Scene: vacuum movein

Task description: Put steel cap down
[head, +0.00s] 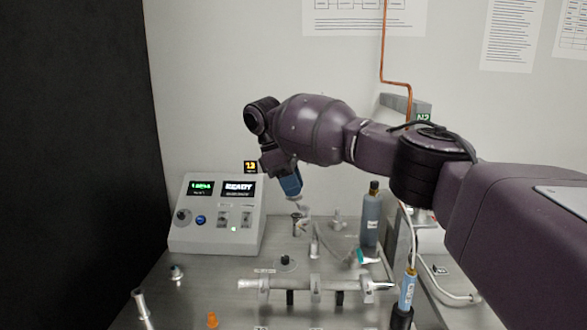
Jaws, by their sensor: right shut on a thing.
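My right arm comes in from the right, and its gripper (301,206) points down over the steel bench, just right of the control box. The fingers are shut on a small, pale metallic piece, which I take to be the steel cap; it is too small and too close to the fingers to see its shape clearly. A short upright metal fitting (297,222) stands just below the gripper; I cannot tell whether they touch. My left gripper is not in view.
The control box (249,224) with lit displays stands at left. A grey bottle (371,221) stands right of the gripper. A horizontal metal tube (316,284) on black supports crosses the front. A blue-labelled cylinder (407,291) stands at right. An orange piece (212,320) is at front left.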

